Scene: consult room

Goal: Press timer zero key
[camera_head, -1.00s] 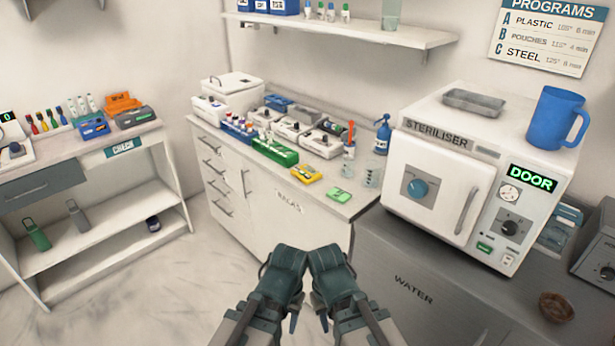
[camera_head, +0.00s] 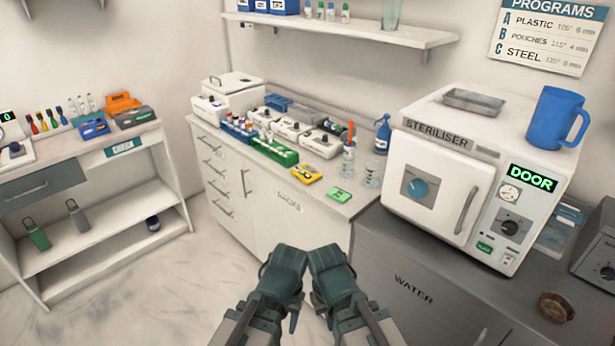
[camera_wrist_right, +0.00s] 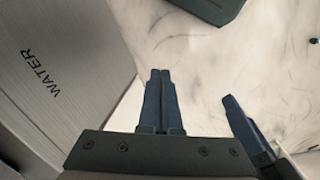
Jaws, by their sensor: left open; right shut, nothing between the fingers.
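I cannot make out a timer or a zero key for certain. A small green item (camera_head: 340,194) and a yellow item (camera_head: 306,175) lie at the front of the white cabinet top; their markings are too small to read. A white device (camera_head: 12,142) with a lit "0" display is cut off at the far left. My left gripper (camera_head: 290,305) is open, low in front of the cabinet, away from these items. My right gripper (camera_head: 322,305) is beside it; its fingers are shut and empty in the right wrist view (camera_wrist_right: 160,75).
A white steriliser (camera_head: 437,185) with a lit "DOOR" display stands on the grey counter (camera_head: 400,240) at right. A blue mug (camera_head: 556,118) and a metal tray (camera_head: 474,102) are on it. A brown bowl (camera_head: 556,307) sits nearby. Bottles crowd the white cabinet's right end. Open floor lies at left.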

